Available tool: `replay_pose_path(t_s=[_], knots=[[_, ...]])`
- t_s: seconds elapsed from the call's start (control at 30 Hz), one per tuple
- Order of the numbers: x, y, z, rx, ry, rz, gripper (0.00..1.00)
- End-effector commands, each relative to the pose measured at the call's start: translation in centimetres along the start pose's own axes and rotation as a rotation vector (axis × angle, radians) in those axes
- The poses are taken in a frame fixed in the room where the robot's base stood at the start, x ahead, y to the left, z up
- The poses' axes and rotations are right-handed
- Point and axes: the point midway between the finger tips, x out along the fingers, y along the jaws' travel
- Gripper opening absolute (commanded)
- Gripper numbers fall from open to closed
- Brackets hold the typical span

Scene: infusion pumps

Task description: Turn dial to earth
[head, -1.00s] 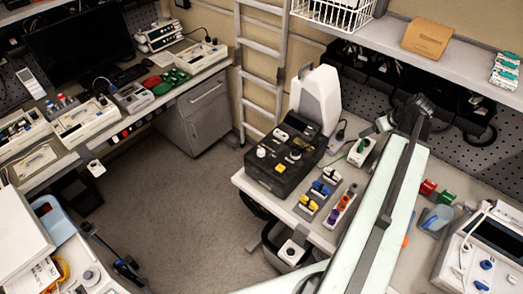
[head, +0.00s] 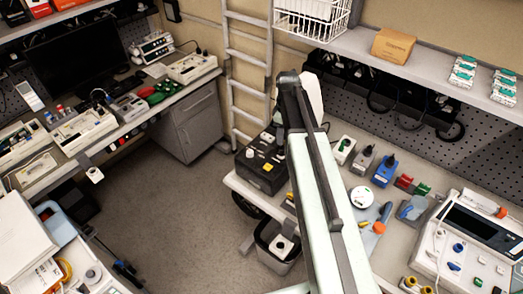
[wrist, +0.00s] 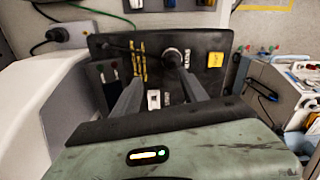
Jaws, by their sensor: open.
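The black tester box (head: 258,175) stands at the left end of the right-hand bench, partly hidden behind my arm. In the wrist view its black panel (wrist: 205,85) fills the upper middle. A dark round dial (wrist: 175,56) sits near the panel's top centre, with white lettering beside it. My gripper (wrist: 160,78) is open, its two grey fingers reaching over the panel with tips just below the dial. The dial's head lies close to the right finger; I cannot tell whether they touch. The dial's pointer direction is too small to read.
A yellow button (wrist: 215,60) is right of the dial, and a white rocker switch (wrist: 153,99) is below it. A white device (head: 313,93) stands behind the box. Small coloured units and a large white pump (head: 470,245) occupy the bench rightward.

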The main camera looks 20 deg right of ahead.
Motion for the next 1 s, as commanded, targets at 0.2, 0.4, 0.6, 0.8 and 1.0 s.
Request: replay_pose_path(t_s=[0.2, 0.4, 0.6, 0.8, 1.0], knots=[[-1.3, -7.0, -10.0, -0.180, -0.001, 0.002, 0.51], [-1.1, -7.5, -10.6, -0.191, 0.001, 0.002, 0.51], [0.6, -7.3, -10.3, -0.187, 0.001, 0.002, 0.51], [4.2, -7.2, -10.3, -0.185, 0.002, 0.002, 0.51], [6.7, -7.2, -10.2, -0.184, 0.002, 0.002, 0.51]])
